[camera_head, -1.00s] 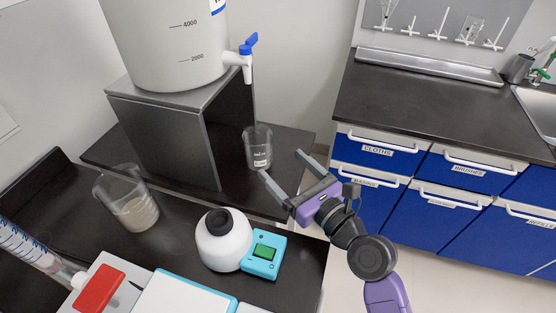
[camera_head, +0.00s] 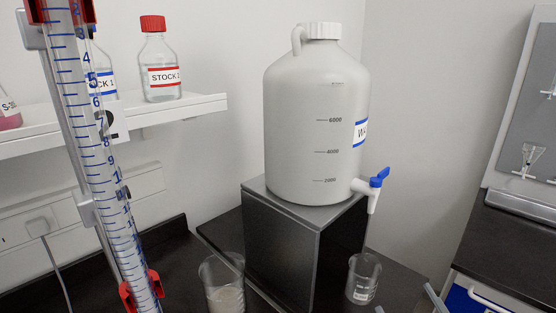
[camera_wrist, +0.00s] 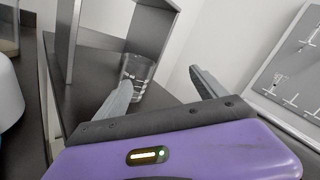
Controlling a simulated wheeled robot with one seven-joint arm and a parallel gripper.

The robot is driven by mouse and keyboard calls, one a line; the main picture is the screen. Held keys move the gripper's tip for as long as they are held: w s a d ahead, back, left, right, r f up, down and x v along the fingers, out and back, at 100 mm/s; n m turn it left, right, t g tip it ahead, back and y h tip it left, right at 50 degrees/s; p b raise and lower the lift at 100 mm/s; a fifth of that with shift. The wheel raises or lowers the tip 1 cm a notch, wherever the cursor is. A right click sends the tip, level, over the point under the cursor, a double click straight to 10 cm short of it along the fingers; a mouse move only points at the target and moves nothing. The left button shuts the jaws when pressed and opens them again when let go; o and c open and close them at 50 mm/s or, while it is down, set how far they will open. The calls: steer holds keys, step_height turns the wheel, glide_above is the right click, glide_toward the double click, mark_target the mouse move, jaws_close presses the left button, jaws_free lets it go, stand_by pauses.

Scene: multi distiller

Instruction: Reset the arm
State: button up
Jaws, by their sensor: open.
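My gripper (camera_wrist: 160,88) is open and empty in the wrist view, its two grey fingers spread above a purple body. A clear glass beaker (camera_wrist: 140,68) stands beyond the fingers, apart from them as far as I can see. In the head view only the grey fingertips of my gripper (camera_head: 406,300) show at the bottom edge, to the right of the beaker (camera_head: 362,280). The rest of my arm is out of that view.
A white water tank (camera_head: 318,120) with a blue-handled tap (camera_head: 377,180) stands on a dark metal stand (camera_head: 290,245). A beaker of cloudy liquid (camera_head: 224,290) is left of it. A tall burette (camera_head: 100,150) and a bottle shelf (camera_head: 190,109) are at left. Free space lies above the tap side.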

steer(key=s+a+f+n+g, duration=0.2)
steer(key=s+n, duration=1.2)
steer(key=s, duration=0.3)
steer(key=s+a+f+n+g+p, duration=0.1)
steer(key=s+a+f+n+g, duration=0.1)
steer(key=s+n, duration=1.2)
steer(key=s+f, duration=0.1)
steer(key=s, duration=0.2)
steer(key=shift+a+h, duration=0.3)
steer(key=shift+a, duration=0.1)
